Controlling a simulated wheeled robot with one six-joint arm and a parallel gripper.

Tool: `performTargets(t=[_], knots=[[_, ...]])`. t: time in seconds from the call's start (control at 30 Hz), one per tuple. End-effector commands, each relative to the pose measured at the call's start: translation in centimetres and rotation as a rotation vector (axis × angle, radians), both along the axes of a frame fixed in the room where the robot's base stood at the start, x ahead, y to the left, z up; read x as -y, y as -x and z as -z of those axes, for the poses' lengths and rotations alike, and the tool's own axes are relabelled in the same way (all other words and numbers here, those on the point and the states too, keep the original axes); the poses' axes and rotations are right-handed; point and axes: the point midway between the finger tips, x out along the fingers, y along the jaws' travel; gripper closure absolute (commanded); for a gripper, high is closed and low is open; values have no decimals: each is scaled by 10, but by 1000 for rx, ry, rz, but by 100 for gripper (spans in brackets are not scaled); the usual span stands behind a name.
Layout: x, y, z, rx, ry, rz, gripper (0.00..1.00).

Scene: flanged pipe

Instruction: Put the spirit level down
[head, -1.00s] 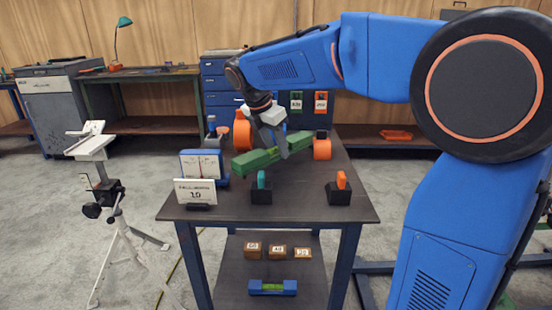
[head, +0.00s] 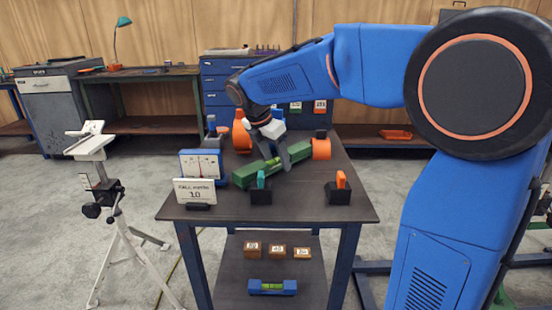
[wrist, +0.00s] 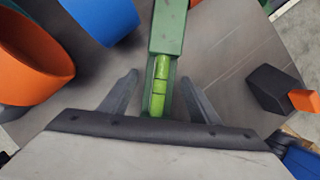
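The green spirit level (head: 243,178) lies across the table top (head: 310,205), between the orange flanges and the small front holders, slanting up to the right in the head view. Its underside appears to be on the table. In the wrist view the level (wrist: 167,35) runs up the middle with its yellow-green vial showing. My gripper (head: 277,163) is down at the level's middle, with one finger on each side. In the wrist view the fingers of my gripper (wrist: 158,80) look spread, with narrow gaps beside the level.
Orange flanges (head: 321,148) stand behind the level. A black holder with a teal piece (head: 261,180) stands close in front, another with an orange piece (head: 341,181) at right. A sign card (head: 194,191) stands front left. A blue level (head: 260,287) lies on the lower shelf.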

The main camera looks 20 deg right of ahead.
Motion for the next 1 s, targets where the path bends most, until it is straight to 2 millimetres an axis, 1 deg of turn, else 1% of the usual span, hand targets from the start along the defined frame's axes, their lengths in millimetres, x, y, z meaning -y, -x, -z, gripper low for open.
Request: performTargets(t=[0.17,0.27,0.37,0.7,0.9,1.0], knots=[[0,0,-1,0,0,0,44],[-2,0,-7,2,-1,-1,44],[-7,2,-20,2,-1,-2,44],[-29,14,-79,2,-1,-2,44],[-38,19,-104,1,-1,-2,44],[-40,20,-110,1,0,0,44]])
